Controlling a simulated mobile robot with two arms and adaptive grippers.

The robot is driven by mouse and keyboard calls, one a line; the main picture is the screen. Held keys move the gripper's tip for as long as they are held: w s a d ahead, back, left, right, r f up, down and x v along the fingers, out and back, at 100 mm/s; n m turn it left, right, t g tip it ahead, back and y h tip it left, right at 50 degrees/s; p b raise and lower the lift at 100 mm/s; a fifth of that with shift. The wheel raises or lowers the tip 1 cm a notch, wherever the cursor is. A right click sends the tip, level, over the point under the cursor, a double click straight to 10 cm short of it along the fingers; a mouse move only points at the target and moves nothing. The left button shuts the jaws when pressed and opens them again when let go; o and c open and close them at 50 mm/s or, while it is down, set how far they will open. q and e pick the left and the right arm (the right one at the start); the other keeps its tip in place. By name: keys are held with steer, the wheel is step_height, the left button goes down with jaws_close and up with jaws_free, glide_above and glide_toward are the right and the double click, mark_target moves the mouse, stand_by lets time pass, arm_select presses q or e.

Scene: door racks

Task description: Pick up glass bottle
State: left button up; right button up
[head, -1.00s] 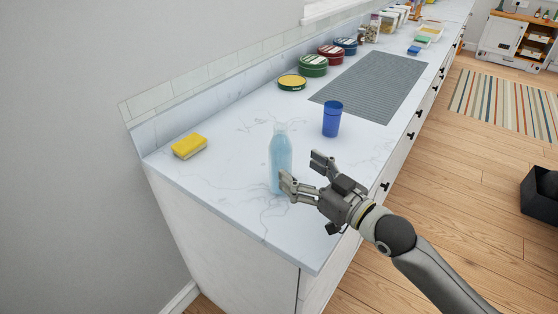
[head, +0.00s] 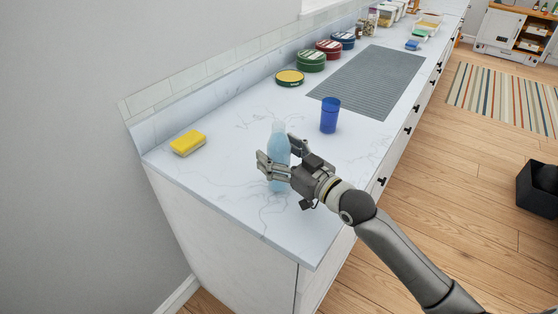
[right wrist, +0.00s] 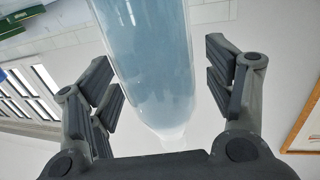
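The glass bottle (head: 279,144), pale blue and translucent, stands upright on the marble counter near its front end. My right gripper (head: 279,160) is around the bottle's middle, with one finger at its near left side and the other at its right side. In the right wrist view the bottle (right wrist: 155,60) stands between the open fingers (right wrist: 165,85), with a visible gap on each side. Part of the bottle is hidden behind the fingers in the head view. My left gripper is not in view.
A blue cup (head: 330,115) stands a little behind and right of the bottle. A yellow sponge (head: 188,143) lies to the left. Several round tins, including a green one (head: 311,61), line the back, beside a grey mat (head: 372,80). The counter (head: 225,185) is clear around the bottle.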

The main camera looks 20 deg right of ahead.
mark_target(287, 147)
steer(key=c, duration=0.4)
steer(key=shift+r, duration=0.1)
steer(key=c, duration=1)
steer(key=shift+o, duration=0.2)
steer(key=shift+r, duration=0.1)
steer(key=shift+r+b, duration=0.35)
steer(key=shift+r, duration=1.15)
steer(key=s+a+r+p, duration=0.1)
steer(key=s+r+p, duration=0.6)
steer(key=s, duration=0.6)
steer(key=shift+s+a+r, duration=0.3)
steer(key=shift+r, duration=1.05)
steer(key=shift+s+p, duration=0.1)
steer(key=shift+p, duration=0.2)
